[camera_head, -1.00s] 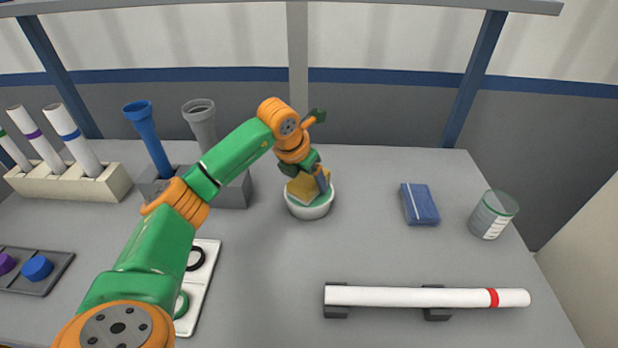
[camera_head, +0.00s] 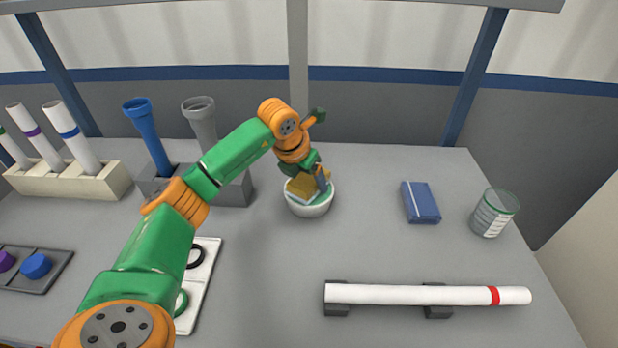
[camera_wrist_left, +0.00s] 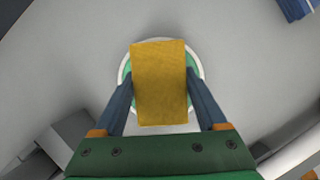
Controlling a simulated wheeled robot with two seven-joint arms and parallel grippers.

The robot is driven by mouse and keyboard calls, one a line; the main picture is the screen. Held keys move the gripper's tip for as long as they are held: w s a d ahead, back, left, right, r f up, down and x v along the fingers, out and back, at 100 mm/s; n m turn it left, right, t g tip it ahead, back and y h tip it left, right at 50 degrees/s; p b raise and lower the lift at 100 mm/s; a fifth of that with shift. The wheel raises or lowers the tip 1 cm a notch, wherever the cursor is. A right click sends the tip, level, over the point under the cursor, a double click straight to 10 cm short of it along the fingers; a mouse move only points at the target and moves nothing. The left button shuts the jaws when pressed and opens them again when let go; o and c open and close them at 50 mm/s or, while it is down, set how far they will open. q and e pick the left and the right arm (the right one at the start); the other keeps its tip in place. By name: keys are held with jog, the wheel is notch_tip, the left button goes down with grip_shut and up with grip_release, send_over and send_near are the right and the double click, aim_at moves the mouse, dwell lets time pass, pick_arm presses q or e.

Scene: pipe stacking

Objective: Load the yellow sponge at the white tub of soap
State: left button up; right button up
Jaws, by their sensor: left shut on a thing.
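The yellow sponge (camera_head: 301,187) is in my left gripper (camera_head: 313,184), in the middle of the head view. The gripper's two fingers press on the sponge's sides in the left wrist view, where the sponge (camera_wrist_left: 160,82) hides much of the tub. The white tub (camera_head: 309,209) stands upright on the table with green soap inside, also seen in the left wrist view as a white rim (camera_wrist_left: 202,73). The sponge is at the tub's mouth, tilted in the head view. Whether its underside touches the soap is hidden. My right gripper is in neither view.
A blue box (camera_head: 420,203) and a glass jar (camera_head: 493,214) stand to the right. A white pipe with a red band (camera_head: 420,295) lies on dark supports in front. A grey holder with a blue tube (camera_head: 147,137) is to the left. The table around the tub is clear.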

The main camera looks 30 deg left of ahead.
pick_arm(q)
jog(key=shift+r+p, duration=3.3)
jog(key=shift+r, duration=0.3)
jog(key=shift+f, duration=0.1)
